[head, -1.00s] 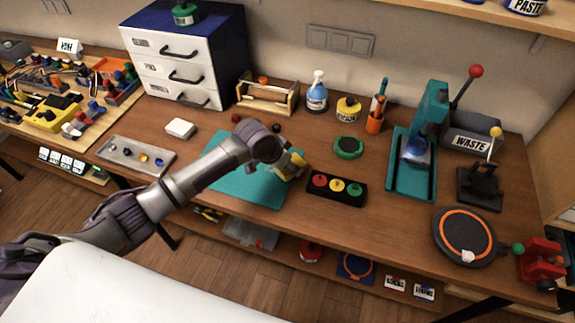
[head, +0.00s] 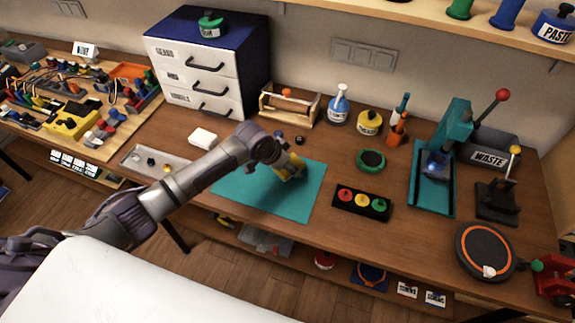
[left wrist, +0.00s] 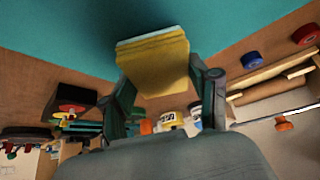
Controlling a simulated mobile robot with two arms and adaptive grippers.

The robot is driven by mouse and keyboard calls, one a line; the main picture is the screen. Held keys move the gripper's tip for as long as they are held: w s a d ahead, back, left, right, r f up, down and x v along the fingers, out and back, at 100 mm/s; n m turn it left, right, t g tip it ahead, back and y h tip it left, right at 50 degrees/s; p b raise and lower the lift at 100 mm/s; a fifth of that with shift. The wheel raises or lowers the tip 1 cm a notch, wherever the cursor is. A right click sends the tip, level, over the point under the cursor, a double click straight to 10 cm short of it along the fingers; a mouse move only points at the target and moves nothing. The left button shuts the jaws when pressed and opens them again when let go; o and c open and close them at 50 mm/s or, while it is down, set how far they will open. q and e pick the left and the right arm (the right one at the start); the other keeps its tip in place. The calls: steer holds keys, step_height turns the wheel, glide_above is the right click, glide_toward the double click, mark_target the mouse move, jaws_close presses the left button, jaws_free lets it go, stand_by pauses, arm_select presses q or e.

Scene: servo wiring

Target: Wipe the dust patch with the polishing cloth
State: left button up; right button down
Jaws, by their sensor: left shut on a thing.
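A yellow block-like piece with a pale edge, apparently the polishing cloth (left wrist: 155,62), is held between the fingers of my left gripper (left wrist: 160,88) in the left wrist view. In the head view my left gripper (head: 288,165) is over the far part of the teal mat (head: 300,200), with the yellow piece (head: 292,170) at its tip, low over the mat. I cannot tell whether it touches the mat. I cannot clearly make out the dust patch; part of the mat is hidden by my arm. My right gripper is not in view.
A black box with red, yellow and green buttons (head: 361,202) stands right of the mat. A green round dish (head: 371,160), a wooden tool caddy (head: 290,106) and a white block (head: 203,138) are nearby. A grey tray (head: 140,158) lies left. The mat's front part is clear.

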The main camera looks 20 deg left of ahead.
arm_select(q)
steer(key=r+p, duration=0.1)
steer(key=d+r+p, duration=0.1)
steer(key=r, duration=0.1)
steer(key=shift+s, duration=0.1)
steer(key=shift+a+r+p, duration=0.15)
steer(key=shift+r+p, duration=0.4)
steer(key=shift+p, duration=0.05)
steer(key=shift+a+r+p, duration=0.15)
steer(key=shift+r+p, duration=0.35)
steer(key=shift+p, duration=0.1)
steer(key=shift+d+r, duration=0.1)
steer(key=shift+r, duration=0.15)
